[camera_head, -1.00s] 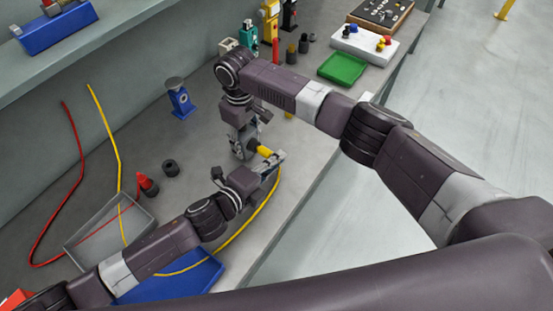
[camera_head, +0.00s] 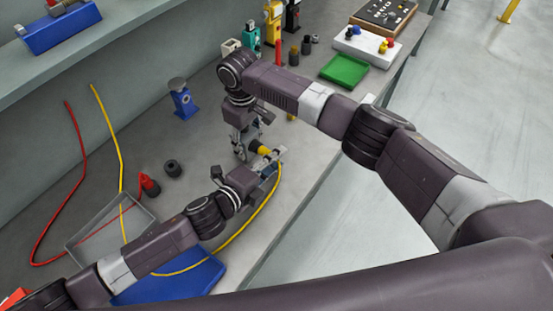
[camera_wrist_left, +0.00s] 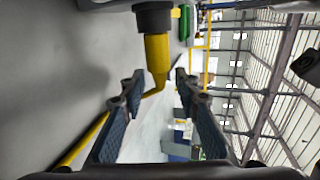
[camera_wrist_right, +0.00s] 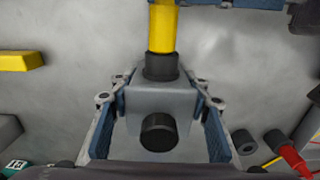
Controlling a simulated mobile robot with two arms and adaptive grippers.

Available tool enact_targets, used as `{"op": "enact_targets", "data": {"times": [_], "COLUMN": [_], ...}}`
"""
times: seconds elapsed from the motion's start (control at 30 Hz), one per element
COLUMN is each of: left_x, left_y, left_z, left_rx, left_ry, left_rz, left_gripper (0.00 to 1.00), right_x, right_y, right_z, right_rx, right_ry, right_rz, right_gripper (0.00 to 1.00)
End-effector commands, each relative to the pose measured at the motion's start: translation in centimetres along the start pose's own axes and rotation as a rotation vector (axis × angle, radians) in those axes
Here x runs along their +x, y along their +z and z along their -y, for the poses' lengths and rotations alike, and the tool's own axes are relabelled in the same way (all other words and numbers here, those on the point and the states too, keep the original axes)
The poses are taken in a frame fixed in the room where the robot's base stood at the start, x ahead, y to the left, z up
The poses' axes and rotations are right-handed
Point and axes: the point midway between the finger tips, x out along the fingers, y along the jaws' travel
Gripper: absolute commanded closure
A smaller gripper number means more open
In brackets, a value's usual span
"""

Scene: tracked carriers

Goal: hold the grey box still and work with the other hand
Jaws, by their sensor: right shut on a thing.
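The grey box (camera_wrist_right: 160,101) sits between the fingers of my right gripper (camera_wrist_right: 160,110), which is shut on it; in the head view the gripper hides most of the box. A round black port (camera_wrist_right: 158,132) shows on the box. A yellow plug (camera_wrist_right: 162,28) with a black collar (camera_wrist_right: 161,66) meets the box's far side. The plug also shows in the left wrist view (camera_wrist_left: 157,58). My left gripper (camera_wrist_left: 155,85) is open, its fingers on either side of the plug's tail end, with gaps visible. A yellow cable (camera_head: 255,212) runs from the plug.
A blue tray (camera_head: 200,280) and a clear grey bin (camera_head: 75,243) lie near my left forearm. A red plug (camera_head: 150,185), black cap (camera_head: 172,168) and blue stand (camera_head: 182,102) are on the bench. A green tray (camera_head: 344,68) lies further right.

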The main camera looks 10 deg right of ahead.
Motion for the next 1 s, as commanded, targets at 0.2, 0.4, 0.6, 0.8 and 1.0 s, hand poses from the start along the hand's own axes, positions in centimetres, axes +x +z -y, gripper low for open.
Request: {"op": "enact_targets", "data": {"times": [0.2, 0.4, 0.6, 0.8, 1.0], "left_x": [-0.3, -3.0, -7.5, -10.7, -12.0], "left_y": [0.0, 0.0, 0.0, 0.0, 0.0], "left_z": [-0.1, -0.2, -0.3, -0.2, -0.1], "left_rx": [-0.001, 0.0, 0.0, -0.001, -0.001], "left_ry": [0.001, 0.003, 0.004, 0.003, 0.001], "left_rz": [0.0, 0.0, 0.0, 0.0, -0.001], "left_gripper": [0.71, 0.71, 0.71, 0.71, 0.71], "right_x": [-0.1, -0.1, 0.0, -0.1, -0.1], "right_y": [0.0, 0.0, 0.0, 0.0, 0.0], "right_z": [0.0, 0.0, 0.0, 0.0, 0.0], "right_rx": [0.0, 0.0, 0.0, 0.0, 0.0], "right_ry": [0.0, 0.001, 0.001, 0.0, 0.0], "right_rz": [-0.001, -0.001, -0.001, -0.001, -0.001], "right_gripper": [0.85, 0.85, 0.85, 0.85, 0.85]}}
